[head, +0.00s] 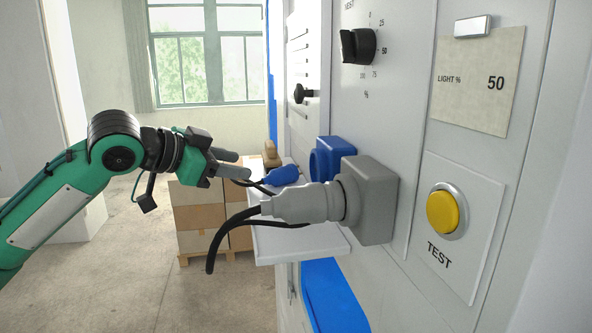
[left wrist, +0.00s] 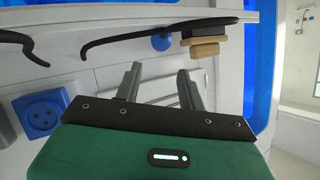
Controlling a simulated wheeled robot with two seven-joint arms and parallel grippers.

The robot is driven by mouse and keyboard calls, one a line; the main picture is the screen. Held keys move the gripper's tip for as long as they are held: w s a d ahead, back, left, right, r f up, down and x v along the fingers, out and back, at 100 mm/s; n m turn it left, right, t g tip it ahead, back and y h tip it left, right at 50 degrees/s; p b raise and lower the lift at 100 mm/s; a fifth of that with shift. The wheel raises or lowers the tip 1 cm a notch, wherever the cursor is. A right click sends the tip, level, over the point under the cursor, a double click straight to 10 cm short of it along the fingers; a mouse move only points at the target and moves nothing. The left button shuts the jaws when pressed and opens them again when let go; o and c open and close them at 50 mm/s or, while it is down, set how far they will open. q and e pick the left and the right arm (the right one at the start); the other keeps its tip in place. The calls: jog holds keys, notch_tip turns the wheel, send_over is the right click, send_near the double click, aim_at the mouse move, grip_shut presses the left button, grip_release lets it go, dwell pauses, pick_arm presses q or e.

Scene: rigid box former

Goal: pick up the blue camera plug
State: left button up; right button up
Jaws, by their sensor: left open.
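The blue camera plug (head: 281,175) lies on the white shelf (head: 300,243) behind the grey plug, with a black cable running from it. In the left wrist view a small part of a blue piece (left wrist: 161,43), which looks like this plug, shows by the shelf and a black cable. My left gripper (head: 239,164) is open and empty, its fingers pointing towards the plug from the left, apart from it. Its two fingers also show spread in the left wrist view (left wrist: 158,76). My right gripper is in neither view.
A blue socket (head: 330,160) is on the panel (head: 405,130). A grey plug (head: 300,203) sits in a grey socket (head: 371,200), its cable hanging left, near the blue plug. A wooden-based object (left wrist: 204,50) stands on the shelf. Stacked boxes (head: 202,215) stand behind.

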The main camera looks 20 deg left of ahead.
aim_at(275, 171)
pick_arm(q)
jog(key=p+x, duration=0.3)
jog(key=x, duration=0.4)
jog(key=shift+w+d+f, duration=0.1)
jog(key=shift+w, duration=0.15)
jog(key=p, duration=0.1)
jog(key=w+p, duration=0.1)
jog(key=shift+w+d+f+p, duration=0.1)
jog(key=shift+w+d+p, duration=0.2)
jog(key=shift+p, duration=0.1)
jog(key=p+x, duration=0.1)
jog(key=x, duration=0.2)
jog(key=shift+f, duration=0.15)
jog(key=shift+s, duration=0.1)
jog(key=shift+c, duration=0.9)
jog(key=c, duration=0.5)
jog(key=shift+o, duration=0.2)
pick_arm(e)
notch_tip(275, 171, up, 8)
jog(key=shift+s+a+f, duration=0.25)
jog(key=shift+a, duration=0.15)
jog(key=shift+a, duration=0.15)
